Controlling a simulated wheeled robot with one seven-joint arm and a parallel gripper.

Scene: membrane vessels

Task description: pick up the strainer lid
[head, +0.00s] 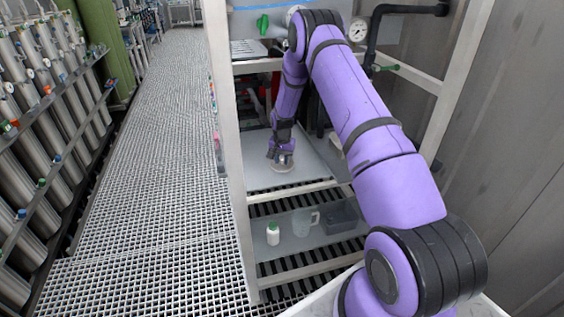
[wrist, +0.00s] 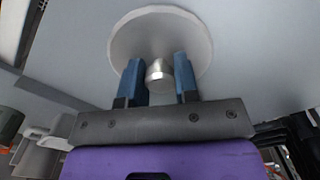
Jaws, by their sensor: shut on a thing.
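The strainer lid (wrist: 195,30) is a pale round disc with a metal knob (wrist: 159,75) at its centre. In the wrist view the two blue fingers of my gripper (wrist: 160,78) stand on either side of the knob, shut on it. In the head view the lid (head: 281,166) is a small whitish disc at the fingertips of my gripper (head: 281,156), at the upper shelf. I cannot tell whether the lid touches the shelf. My gripper hides part of it.
The upper shelf (head: 262,178) is grey and mostly bare around the lid. On the lower shelf stand a white bottle (head: 273,234), a clear jug (head: 304,221) and a dark grey bin (head: 340,215). The frame post (head: 229,170) bounds the rack at left. The grating walkway (head: 165,140) is clear.

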